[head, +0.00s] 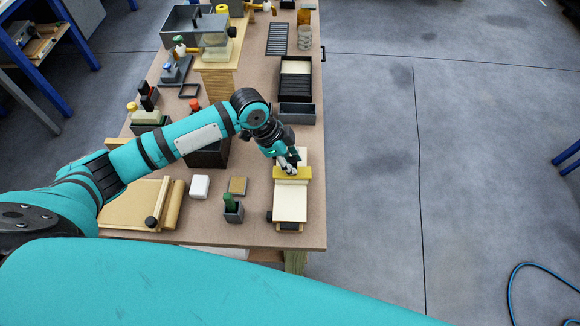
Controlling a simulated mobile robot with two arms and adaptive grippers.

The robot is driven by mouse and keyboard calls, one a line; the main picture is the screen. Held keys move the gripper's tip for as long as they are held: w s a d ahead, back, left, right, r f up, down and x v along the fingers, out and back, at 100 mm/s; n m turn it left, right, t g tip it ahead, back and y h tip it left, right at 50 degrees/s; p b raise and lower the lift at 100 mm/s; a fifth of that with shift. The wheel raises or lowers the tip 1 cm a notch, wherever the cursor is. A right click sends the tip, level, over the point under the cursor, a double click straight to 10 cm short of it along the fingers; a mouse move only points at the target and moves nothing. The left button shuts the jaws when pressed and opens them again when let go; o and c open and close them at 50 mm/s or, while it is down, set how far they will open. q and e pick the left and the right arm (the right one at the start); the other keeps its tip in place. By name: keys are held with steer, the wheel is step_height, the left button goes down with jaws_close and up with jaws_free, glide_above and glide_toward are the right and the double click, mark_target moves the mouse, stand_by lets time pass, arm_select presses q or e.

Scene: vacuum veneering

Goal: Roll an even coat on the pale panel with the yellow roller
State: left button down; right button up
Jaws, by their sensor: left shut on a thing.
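The pale panel (290,203) lies lengthwise near the right edge of the workbench, on a darker support whose ends show. The yellow roller (304,173) lies crosswise over the far half of the panel. My left gripper (289,168) reaches down from the left and is shut on the yellow roller. The fingers hide the roller's middle, and I cannot tell whether the roller presses on the panel. My right gripper is not in view.
A green-topped bottle in a dark holder (233,209), a brown block (237,186) and a white block (199,187) stand left of the panel. A tan sheet (130,205) lies further left. Trays and containers crowd the bench's far end.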

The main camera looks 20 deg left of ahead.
arm_select(q)
steer(key=shift+w+a+f+b, duration=0.1)
steer(key=shift+w+b, duration=0.1)
steer(key=shift+w, duration=0.2)
steer(key=shift+w+a+b, duration=0.1)
steer(key=shift+w+b, duration=0.05)
steer(key=shift+w, duration=0.25)
steer(key=w+b, duration=0.1)
steer(key=w, duration=0.1)
steer(key=w+a+b, duration=0.1)
steer(key=w, duration=0.2)
steer(key=w+a+b, duration=0.1)
steer(key=w+b, duration=0.1)
steer(key=w, duration=0.1)
steer(key=shift+w+a, duration=0.2)
steer(key=shift+w+a+b, duration=0.2)
steer(key=shift+w+b, duration=0.1)
steer(key=shift+w, duration=0.25)
steer(key=shift+s+p, duration=0.15)
steer(key=shift+p, duration=0.4)
